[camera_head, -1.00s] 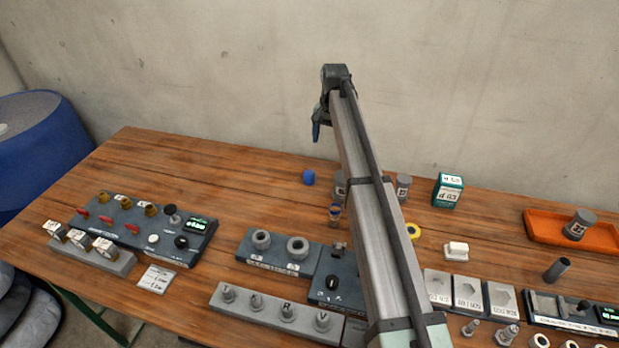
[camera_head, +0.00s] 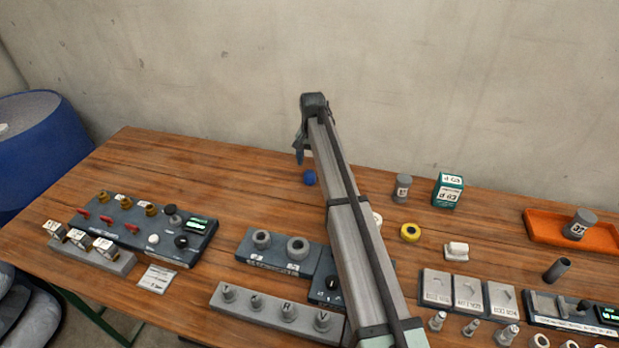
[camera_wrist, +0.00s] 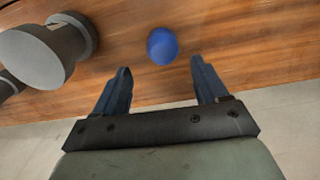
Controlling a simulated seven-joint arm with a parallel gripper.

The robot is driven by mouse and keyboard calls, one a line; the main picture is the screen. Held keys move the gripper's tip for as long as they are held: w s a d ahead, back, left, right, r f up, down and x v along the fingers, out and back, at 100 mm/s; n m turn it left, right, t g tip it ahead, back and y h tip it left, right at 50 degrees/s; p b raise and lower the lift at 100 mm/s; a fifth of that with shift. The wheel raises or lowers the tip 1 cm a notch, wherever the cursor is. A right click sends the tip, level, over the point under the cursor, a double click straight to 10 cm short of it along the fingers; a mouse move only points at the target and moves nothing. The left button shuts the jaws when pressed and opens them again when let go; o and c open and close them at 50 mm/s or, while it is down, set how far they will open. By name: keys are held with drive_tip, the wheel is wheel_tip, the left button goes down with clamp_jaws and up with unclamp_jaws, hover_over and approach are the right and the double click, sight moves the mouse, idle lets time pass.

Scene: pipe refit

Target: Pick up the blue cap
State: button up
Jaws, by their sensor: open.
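The blue cap (camera_head: 309,177) stands on the wooden table near its back edge, left of my arm in the head view. In the wrist view the blue cap (camera_wrist: 162,46) lies past the fingertips, roughly centred between the two fingers and apart from both. My gripper (camera_wrist: 160,72) is open and empty. In the head view my gripper (camera_head: 300,158) hangs above the back of the table, just left of and above the cap in the picture; its fingers are partly hidden by the wrist.
Grey cylindrical parts (camera_wrist: 45,50) stand left of the fingers in the wrist view. In the head view a yellow ring (camera_head: 410,232), a grey cylinder (camera_head: 402,188) and a green box (camera_head: 447,191) are right of my arm.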

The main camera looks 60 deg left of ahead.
sight(310, 171)
drive_tip(key=shift+s+f, duration=0.25)
drive_tip(key=shift+f, duration=1.1)
drive_tip(key=shift+s+f, duration=0.25)
drive_tip(key=shift+f, duration=1.05)
drive_tip(key=c, duration=1.1)
drive_tip(key=shift+c, duration=0.2)
drive_tip(key=shift+r, duration=0.15)
